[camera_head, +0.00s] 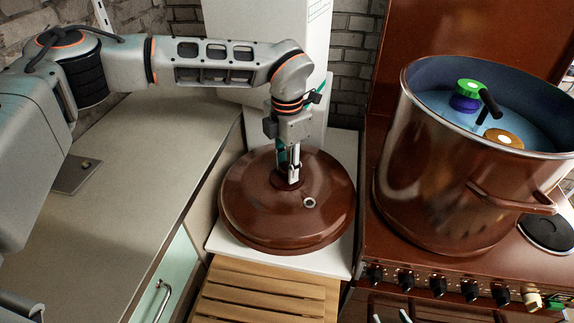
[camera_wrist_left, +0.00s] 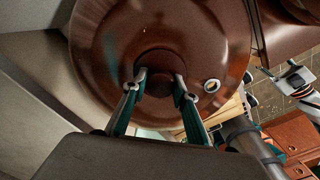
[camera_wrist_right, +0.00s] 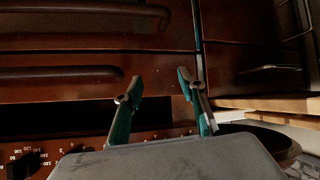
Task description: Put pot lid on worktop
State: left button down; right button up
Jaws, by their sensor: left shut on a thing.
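The pot lid (camera_head: 250,215) is a large round brown lid with a central knob and a small metal vent. It is over the white worktop (camera_head: 338,180) between the left counter and the stove; I cannot tell whether it rests on it. My left gripper (camera_head: 290,178) is shut on the lid's knob from above. The lid (camera_wrist_left: 110,60) fills the upper left wrist view, with the left fingers (camera_wrist_left: 160,92) around the knob. My right gripper (camera_wrist_right: 158,85) is open and empty in front of brown drawer fronts and the stove's dials.
A large brown pot (camera_head: 430,190) stands uncovered on the stove right of the lid, with a green-topped item (camera_head: 468,95) and others inside. A slatted wooden board (camera_head: 262,295) is in front of the worktop. The left counter (camera_head: 110,215) is mostly clear. A tall white box (camera_head: 300,30) stands behind.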

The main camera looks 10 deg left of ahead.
pick_arm(q)
jog(key=shift+w+f+b, duration=0.1)
jog(key=shift+f+b, duration=1.25)
jog(key=shift+f, duration=1.1)
jog(key=shift+f+b, duration=0.55)
jog(key=shift+f, duration=0.9)
jog(key=shift+f, duration=0.55)
jog(key=c, duration=1.5)
grip_release()
jog(key=shift+f, duration=0.1)
notch_tip(320, 180, up, 12)
jog(key=shift+r, duration=0.1)
